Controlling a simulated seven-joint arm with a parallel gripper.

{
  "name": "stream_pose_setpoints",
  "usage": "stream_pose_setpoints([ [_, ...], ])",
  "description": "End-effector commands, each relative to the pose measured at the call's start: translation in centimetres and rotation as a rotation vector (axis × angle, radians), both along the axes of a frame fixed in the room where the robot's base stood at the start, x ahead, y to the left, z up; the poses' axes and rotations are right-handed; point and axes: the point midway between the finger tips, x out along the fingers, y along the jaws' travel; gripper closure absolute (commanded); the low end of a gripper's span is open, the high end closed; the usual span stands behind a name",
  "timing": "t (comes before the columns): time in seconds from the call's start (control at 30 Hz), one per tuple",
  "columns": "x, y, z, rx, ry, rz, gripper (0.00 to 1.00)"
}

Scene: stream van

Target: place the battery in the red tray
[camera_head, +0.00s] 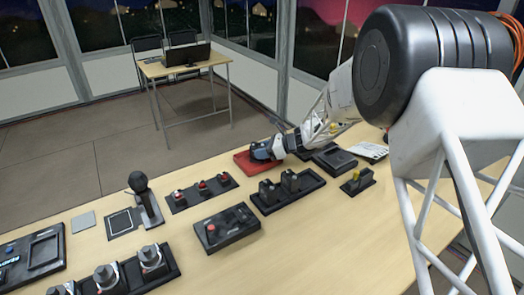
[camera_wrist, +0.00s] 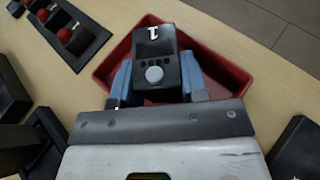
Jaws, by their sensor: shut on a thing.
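The battery (camera_wrist: 157,55) is a black block with a white "1" mark and a round grey knob, seen in the wrist view. My gripper (camera_wrist: 158,80) has its blue fingers shut on both sides of it. The red tray (camera_wrist: 222,72) lies below and around the battery in the wrist view. In the head view my gripper (camera_head: 264,152) is over the red tray (camera_head: 243,163) at the table's far edge, and the battery is hard to make out there. I cannot tell whether the battery touches the tray's floor.
A black rack (camera_head: 270,205) with two black knobbed blocks stands in front of the tray. A strip with red knobs (camera_head: 201,190) is to its left. A black box with a red button (camera_head: 227,228) is nearer. A black pad (camera_head: 335,160) lies to the right.

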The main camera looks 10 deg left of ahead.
Motion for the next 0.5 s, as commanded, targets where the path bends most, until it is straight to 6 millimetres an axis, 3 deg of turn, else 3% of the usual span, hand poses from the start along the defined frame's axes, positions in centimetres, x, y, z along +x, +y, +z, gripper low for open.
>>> stream_pose_setpoints([
  [0.27,0.01,0.00,-0.26,0.000,0.000,0.000,0.92],
  [0.3,0.00,0.00,-0.28,0.000,0.000,0.000,0.55],
  [0.43,-0.01,0.01,-0.27,0.000,0.000,0.000,0.35],
  [0.5,-0.01,0.01,-0.27,0.000,0.000,0.000,0.34],
])
